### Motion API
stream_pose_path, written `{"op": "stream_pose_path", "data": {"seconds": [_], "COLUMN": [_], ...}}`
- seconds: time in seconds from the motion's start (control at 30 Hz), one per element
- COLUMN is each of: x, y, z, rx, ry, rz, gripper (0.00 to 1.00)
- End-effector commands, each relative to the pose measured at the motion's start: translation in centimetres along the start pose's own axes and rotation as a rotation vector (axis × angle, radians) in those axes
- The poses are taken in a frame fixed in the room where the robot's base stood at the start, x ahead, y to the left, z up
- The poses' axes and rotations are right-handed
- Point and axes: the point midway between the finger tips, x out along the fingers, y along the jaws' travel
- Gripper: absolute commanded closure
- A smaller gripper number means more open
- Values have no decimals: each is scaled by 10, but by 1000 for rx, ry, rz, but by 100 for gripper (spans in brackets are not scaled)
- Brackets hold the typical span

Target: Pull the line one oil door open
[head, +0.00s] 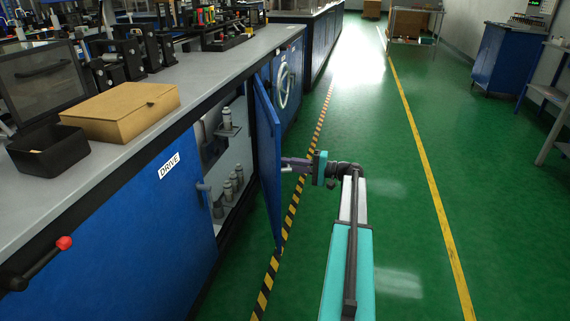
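A blue cabinet door (268,160) stands swung well out from the front of the long bench. Its edge faces me, and no label shows on it. Behind it the cabinet opening (236,155) shows a pale inside with several grey bottles or cans (233,185). My gripper (288,164) is at the right-hand, outer side of this door, about mid-height, with its fingers pointing left at the panel. The fingertips are at or very near the door. A handle there, and the gap between the fingers, are too small and hidden to make out.
A red-knobbed lever (64,243) sticks out nearer me. A cardboard box (122,111) lies on the bench. The green floor (400,190) on the right is clear.

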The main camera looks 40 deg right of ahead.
Motion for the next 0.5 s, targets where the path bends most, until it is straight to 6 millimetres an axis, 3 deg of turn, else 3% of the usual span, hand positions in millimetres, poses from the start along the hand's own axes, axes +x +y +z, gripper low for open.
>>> {"op": "stream_pose_path", "data": {"seconds": [0.27, 0.3, 0.4, 0.5], "x": [11, 12, 15, 16], "y": [-1, -1, 0, 0], "z": [6, 7, 8, 9], "rx": [1, 1, 1, 1], "ry": [-16, -19, -23, -25], "rz": [-2, -2, -1, 0], "gripper": [100, 84, 69, 69]}}
